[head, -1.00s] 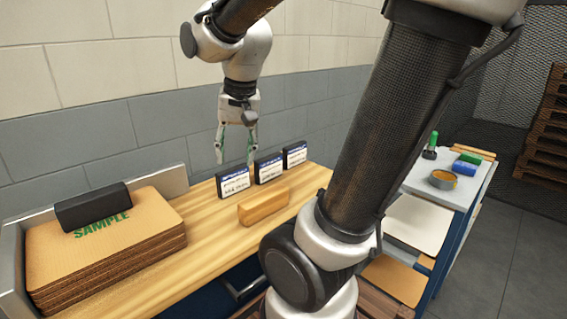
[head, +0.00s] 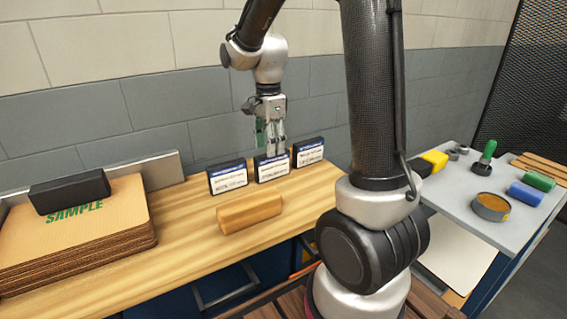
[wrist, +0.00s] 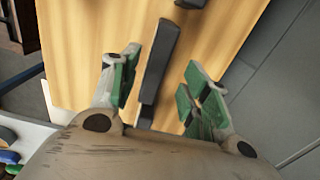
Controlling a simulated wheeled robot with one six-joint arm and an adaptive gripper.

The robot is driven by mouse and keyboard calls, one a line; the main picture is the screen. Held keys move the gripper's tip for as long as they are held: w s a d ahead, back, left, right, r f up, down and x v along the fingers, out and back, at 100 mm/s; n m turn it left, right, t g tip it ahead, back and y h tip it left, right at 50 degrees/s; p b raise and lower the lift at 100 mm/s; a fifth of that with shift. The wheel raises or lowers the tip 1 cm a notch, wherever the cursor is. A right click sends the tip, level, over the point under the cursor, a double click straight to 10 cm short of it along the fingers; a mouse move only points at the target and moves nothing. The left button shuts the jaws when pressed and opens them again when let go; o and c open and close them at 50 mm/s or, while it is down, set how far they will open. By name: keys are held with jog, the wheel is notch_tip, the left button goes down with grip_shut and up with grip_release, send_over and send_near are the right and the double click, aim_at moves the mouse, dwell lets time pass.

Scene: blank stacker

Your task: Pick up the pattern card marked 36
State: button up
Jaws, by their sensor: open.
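Three black pattern cards with white and blue labels stand upright in a row on the wooden bench: left card (head: 228,177), middle card (head: 273,167), right card (head: 309,152). Their print is too small to read, so I cannot tell which is marked 36. My gripper (head: 269,146) points down at the middle card, its fingertips partly hidden behind that card's top. In the wrist view my gripper (wrist: 160,86) is open, with green-padded fingers apart. A dark card edge (wrist: 160,60) lies between and beyond them. I cannot tell whether they touch it.
A wooden block (head: 250,212) lies in front of the cards. A cardboard stack (head: 75,240) with a black block (head: 70,191) on top stands left. A grey cart (head: 455,205) with a tape roll (head: 491,207) stands right. A wall is close behind the bench.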

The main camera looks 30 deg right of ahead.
aim_at(272, 167)
jog(key=shift+w+d+f, duration=0.1)
jog(key=shift+d+f, duration=0.1)
jog(key=shift+f, duration=0.4)
jog(key=f, duration=0.7)
jog(key=shift+s, duration=0.25)
grip_shut()
